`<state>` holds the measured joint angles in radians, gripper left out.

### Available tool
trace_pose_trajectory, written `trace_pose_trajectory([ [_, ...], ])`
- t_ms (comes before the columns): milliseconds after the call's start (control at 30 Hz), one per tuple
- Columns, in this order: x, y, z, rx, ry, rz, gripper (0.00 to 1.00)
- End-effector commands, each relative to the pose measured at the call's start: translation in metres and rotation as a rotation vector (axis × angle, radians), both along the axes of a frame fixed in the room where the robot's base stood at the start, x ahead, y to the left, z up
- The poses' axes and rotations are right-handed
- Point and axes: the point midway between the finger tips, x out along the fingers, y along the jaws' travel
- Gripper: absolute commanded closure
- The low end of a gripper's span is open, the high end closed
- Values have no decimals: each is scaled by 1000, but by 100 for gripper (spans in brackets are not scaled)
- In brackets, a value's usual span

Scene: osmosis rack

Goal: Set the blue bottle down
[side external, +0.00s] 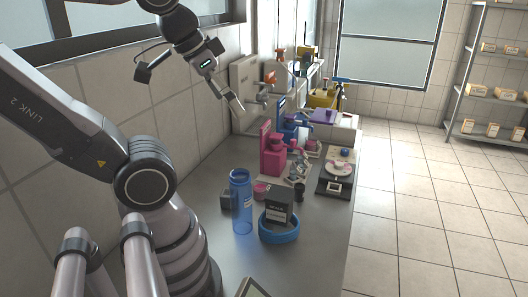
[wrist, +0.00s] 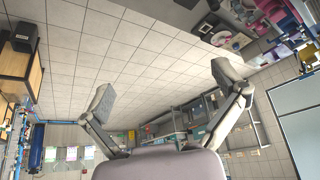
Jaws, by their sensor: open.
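The blue bottle (side external: 241,203) is tall and translucent and stands upright on the grey bench, at the front in the side external view. My gripper (side external: 237,106) is raised well above the bench, behind and apart from the bottle. In the wrist view my gripper (wrist: 168,82) shows its two fingers spread wide with nothing between them. I cannot make out the bottle in the wrist view.
A blue ring-shaped holder (side external: 279,234) with a dark box (side external: 279,205) stands right of the bottle. Pink (side external: 273,154) and blue devices stand farther back. A black scale-like base (side external: 336,184) lies near the right bench edge. The wall is at left.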

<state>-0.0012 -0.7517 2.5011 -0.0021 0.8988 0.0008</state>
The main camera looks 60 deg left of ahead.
Motion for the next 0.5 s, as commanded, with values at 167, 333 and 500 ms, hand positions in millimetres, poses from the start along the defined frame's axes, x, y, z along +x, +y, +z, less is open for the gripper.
trace_pose_trajectory([
  [167, 0, 0, 0, 2, 3, -1, 5],
  [333, 8, 1, -10, 38, 108, -35, 5],
  [500, 28, 3, -42, 165, 395, -141, 5],
])
